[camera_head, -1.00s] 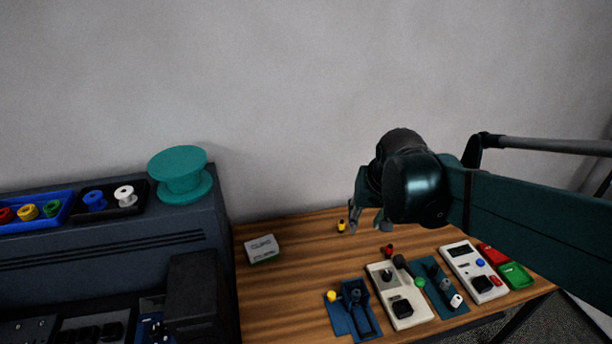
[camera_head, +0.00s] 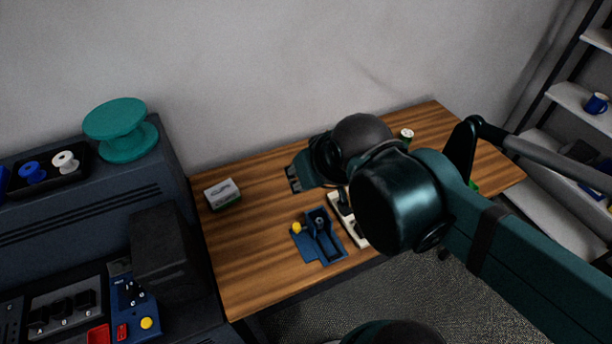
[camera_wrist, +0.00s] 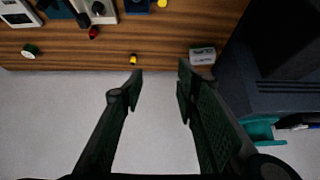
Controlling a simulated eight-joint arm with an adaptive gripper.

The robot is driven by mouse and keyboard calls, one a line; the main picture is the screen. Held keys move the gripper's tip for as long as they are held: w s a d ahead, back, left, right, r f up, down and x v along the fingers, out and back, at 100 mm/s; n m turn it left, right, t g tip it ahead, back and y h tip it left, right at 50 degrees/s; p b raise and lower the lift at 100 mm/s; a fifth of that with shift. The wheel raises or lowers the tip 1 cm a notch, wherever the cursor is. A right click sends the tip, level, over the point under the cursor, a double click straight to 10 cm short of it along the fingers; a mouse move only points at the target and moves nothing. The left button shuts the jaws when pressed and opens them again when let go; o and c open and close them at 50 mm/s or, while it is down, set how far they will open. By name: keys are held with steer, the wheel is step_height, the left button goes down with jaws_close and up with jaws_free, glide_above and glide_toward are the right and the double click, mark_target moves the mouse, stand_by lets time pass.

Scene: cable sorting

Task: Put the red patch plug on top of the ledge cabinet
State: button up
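The red patch plug (camera_wrist: 93,33) shows in the wrist view as a small red piece on the wooden table, beside a pale control panel. My arm hides it in the head view. The ledge cabinet (camera_head: 95,210) is the dark blue-grey unit at the left of the head view. It also shows at the right of the wrist view (camera_wrist: 275,85). My gripper (camera_wrist: 160,72) is open, with nothing between its fingers. It hangs above the table (camera_head: 260,270), apart from the plug, and shows partly in the head view (camera_head: 294,180).
A teal spool (camera_head: 122,132) and a black tray (camera_head: 88,152) with spools stand on the cabinet top. A white-green box (camera_head: 222,194) and a yellow plug (camera_wrist: 133,59) are on the table. A blue fixture (camera_head: 322,235) stands nearer. A shelf (camera_head: 575,105) stands right.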

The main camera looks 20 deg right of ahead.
steer(key=shift+s+a, duration=0.1)
steer(key=c, duration=0.3)
steer(key=shift+c, duration=0.2)
steer(key=w+d+f+m+g+h+b, duration=0.1)
steer(key=w+d+f+m+h+b, duration=0.3)
steer(key=f, duration=0.4)
steer(key=w+d+f+m+g+h+b, duration=0.1)
steer(key=w+d+f+m+h+b, duration=0.3)
steer(key=f, duration=0.5)
steer(key=w+d+f+m+g+h+b, duration=0.1)
steer(key=w+d+f+m+h+b, duration=0.2)
steer(key=w+d+f+m+b, duration=0.2)
steer(key=shift+w+d+f+h+b, duration=0.2)
steer(key=shift+w+d+f+b, duration=0.55)
steer(key=shift+w+d+f, duration=0.35)
steer(key=shift+w+d+f+h+b, duration=0.2)
steer(key=shift+w+d+f+b, duration=0.6)
steer(key=shift+f, duration=0.35)
steer(key=shift+w+d+f+m+g+h+b, duration=0.2)
steer(key=shift+f+m+h+b, duration=0.1)
steer(key=shift+f+m, duration=0.15)
steer(key=shift+w+d+f+m+g+h+b, duration=0.15)
steer(key=shift+f+m+h, duration=0.15)
steer(key=shift+f+m, duration=0.15)
steer(key=shift+s, duration=0.15)
